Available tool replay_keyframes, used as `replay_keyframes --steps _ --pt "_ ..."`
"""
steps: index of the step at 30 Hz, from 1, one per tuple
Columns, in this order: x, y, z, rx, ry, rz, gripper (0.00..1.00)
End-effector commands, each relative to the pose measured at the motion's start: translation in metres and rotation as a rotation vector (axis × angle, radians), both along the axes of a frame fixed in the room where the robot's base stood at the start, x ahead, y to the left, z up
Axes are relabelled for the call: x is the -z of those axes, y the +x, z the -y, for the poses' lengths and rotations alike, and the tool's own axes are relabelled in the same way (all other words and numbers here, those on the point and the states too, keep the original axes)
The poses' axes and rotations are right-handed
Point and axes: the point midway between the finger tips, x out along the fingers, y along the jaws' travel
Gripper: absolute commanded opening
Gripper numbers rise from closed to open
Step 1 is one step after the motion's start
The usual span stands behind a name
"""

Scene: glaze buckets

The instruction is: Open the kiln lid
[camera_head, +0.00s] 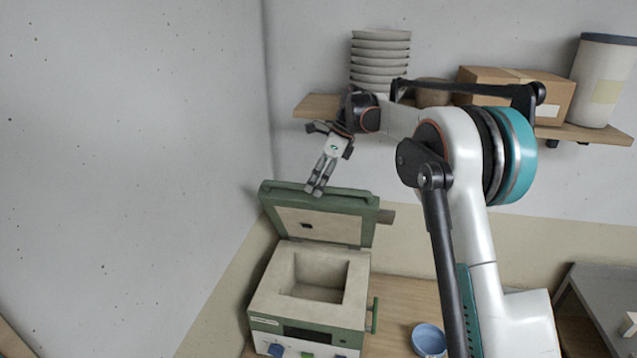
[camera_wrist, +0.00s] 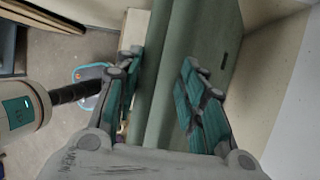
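The kiln (camera_head: 310,312) is a pale box with a green band, standing on a wooden table with its square chamber open to view. Its green-framed lid (camera_head: 322,219) stands raised and near upright at the back of the kiln. My gripper (camera_head: 316,190) is at the top edge of the lid, fingers pointing down. In the wrist view, the fingers of my gripper (camera_wrist: 158,92) are spread apart, with the green lid (camera_wrist: 182,45) and its bar-like edge between and beyond them. I cannot tell whether a finger touches the lid.
A wooden shelf (camera_head: 318,105) behind my arm holds stacked bowls (camera_head: 380,60), a cardboard box (camera_head: 555,95) and a tall container (camera_head: 602,80). A blue bowl (camera_head: 429,339) sits right of the kiln. A wall is close on the left.

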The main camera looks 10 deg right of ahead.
Motion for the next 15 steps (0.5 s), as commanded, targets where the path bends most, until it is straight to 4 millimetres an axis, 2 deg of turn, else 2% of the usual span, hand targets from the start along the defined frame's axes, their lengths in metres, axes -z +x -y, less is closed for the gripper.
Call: replay_keyframes --steps 5,15 --pt "-0.005 0.000 0.002 0.000 0.001 0.000 0.36" --pt "-0.051 0.002 0.023 0.001 0.001 0.001 0.36"
